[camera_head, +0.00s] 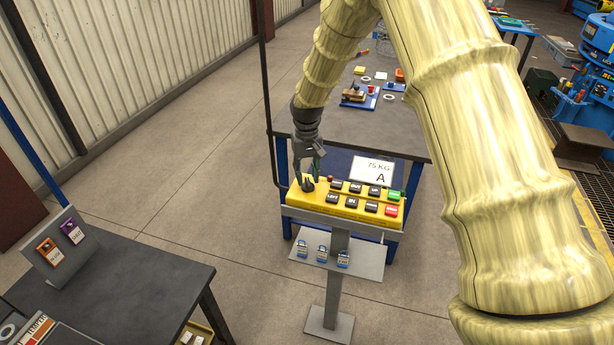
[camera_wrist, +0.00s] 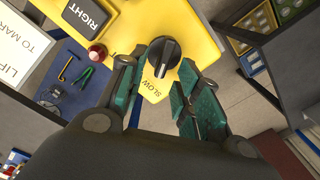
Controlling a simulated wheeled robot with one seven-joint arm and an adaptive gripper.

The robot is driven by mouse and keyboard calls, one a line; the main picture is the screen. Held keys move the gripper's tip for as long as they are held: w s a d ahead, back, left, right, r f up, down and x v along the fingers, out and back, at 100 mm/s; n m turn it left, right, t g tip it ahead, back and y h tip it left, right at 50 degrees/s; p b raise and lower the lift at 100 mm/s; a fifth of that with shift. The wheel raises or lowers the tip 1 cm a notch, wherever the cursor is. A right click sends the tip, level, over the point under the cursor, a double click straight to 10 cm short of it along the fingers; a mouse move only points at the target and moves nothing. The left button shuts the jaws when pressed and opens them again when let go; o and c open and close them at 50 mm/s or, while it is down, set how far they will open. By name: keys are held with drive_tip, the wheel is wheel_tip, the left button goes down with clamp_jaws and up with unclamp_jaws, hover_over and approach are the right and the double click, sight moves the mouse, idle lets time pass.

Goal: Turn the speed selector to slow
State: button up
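The speed selector (camera_wrist: 162,55) is a round black knob with a pointer ridge on the yellow control panel (camera_wrist: 198,18). In the wrist view the word SLOW is printed on the panel just below the knob. In the head view the knob (camera_head: 307,184) sits at the left end of the yellow panel (camera_head: 346,206). My gripper (camera_wrist: 158,78) is open, with its green-padded fingers apart on either side of the SLOW label, their tips close to the knob. In the head view my gripper (camera_head: 308,168) is just above the knob. Whether a finger touches it I cannot tell.
Several black buttons, a green one (camera_head: 393,195) and a red one (camera_head: 391,211) fill the panel's right part. Padlocks (camera_head: 343,257) lie on a shelf below. A workbench (camera_head: 405,135) stands behind, and a dark table (camera_head: 125,285) at lower left. Open floor lies left of the panel.

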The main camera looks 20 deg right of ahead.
sight(307, 178)
wheel_tip(307, 178, up, 11)
idle(0.4)
drive_tip(key=shift+f, duration=0.15)
